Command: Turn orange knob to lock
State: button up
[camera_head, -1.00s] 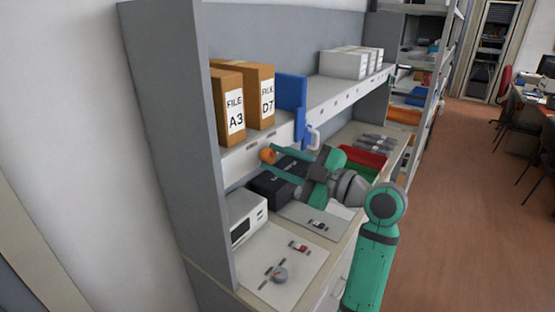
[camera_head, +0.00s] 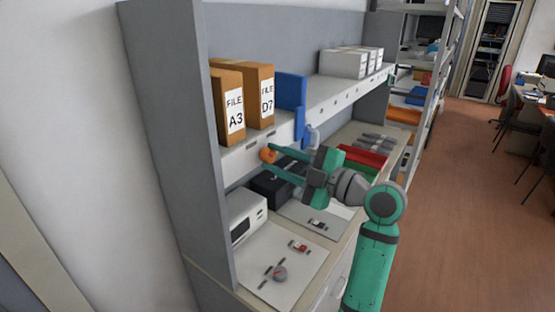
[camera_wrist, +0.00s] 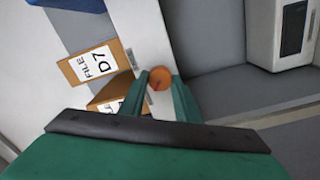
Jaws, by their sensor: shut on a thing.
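The round orange knob (camera_head: 267,154) is at the front edge of the upper shelf, below the brown file boxes. My gripper (camera_head: 271,156) reaches to it from the right, with its green fingers on either side of the knob. In the wrist view the orange knob (camera_wrist: 160,79) sits between the two fingertips of my gripper (camera_wrist: 160,86), which is shut on it. The wrist view is rolled, so the file labels look tilted. I cannot tell from these views whether the knob is locked.
Brown file boxes (camera_head: 262,97) and a blue folder (camera_head: 291,91) stand on the shelf (camera_head: 335,91) above. A black box (camera_head: 270,188) and a white device (camera_head: 245,216) are below my gripper.

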jog(key=o, duration=1)
jog(key=shift+o, duration=0.2)
jog(key=v, duration=1.1)
